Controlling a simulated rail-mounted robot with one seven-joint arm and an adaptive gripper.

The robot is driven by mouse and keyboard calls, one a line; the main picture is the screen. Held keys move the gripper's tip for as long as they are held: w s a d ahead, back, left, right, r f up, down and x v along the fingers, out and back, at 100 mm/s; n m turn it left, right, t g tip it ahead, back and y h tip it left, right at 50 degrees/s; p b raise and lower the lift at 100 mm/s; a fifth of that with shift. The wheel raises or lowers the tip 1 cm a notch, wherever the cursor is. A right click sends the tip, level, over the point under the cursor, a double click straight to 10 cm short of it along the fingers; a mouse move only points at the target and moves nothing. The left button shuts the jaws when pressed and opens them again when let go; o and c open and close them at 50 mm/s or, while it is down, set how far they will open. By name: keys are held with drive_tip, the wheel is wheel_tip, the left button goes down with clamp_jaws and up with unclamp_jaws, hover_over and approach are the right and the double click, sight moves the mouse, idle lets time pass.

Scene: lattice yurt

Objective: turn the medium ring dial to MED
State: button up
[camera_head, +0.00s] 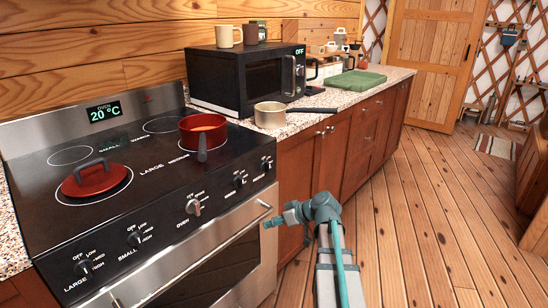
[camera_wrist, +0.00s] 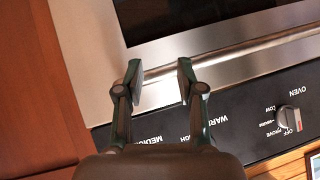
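The stove's front panel (camera_head: 160,225) carries a row of dials. The MEDIUM label (camera_wrist: 147,140) shows in the wrist view, partly behind my gripper; its dial is hidden there. In the head view the dial at the far right end (camera_head: 266,162) looks like the medium one, but its label is too small to read. My gripper (camera_head: 274,220) is in front of the stove's right end, below the panel. In the wrist view my gripper (camera_wrist: 160,72) is open and empty, its fingertips over the steel oven front, apart from any dial.
The oven dial (camera_wrist: 289,117) sits to the right in the wrist view. The oven door handle (camera_head: 205,262) runs along the front. A red pot (camera_head: 203,132) and a red lid (camera_head: 90,180) are on the hob. A beige pan (camera_head: 271,114) stands on the counter. The wooden floor is open.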

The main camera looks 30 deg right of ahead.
sight(267, 167)
drive_tip(key=w+d+r+n+t+h+p, duration=0.15)
drive_tip(key=d+r, duration=0.25)
drive_tip(key=r, duration=0.6)
drive_tip(key=d+r+m+t+y+p, duration=0.1)
drive_tip(key=d+r+t+p, duration=0.2)
drive_tip(key=r, duration=0.7)
drive_tip(key=shift+n+g+h, duration=0.25)
drive_tip(key=shift+h, duration=0.1)
drive_tip(key=x, duration=0.6)
drive_tip(key=d+x, duration=0.1)
drive_tip(key=x, duration=0.3)
drive_tip(key=shift+w, duration=0.3)
clamp_jaws()
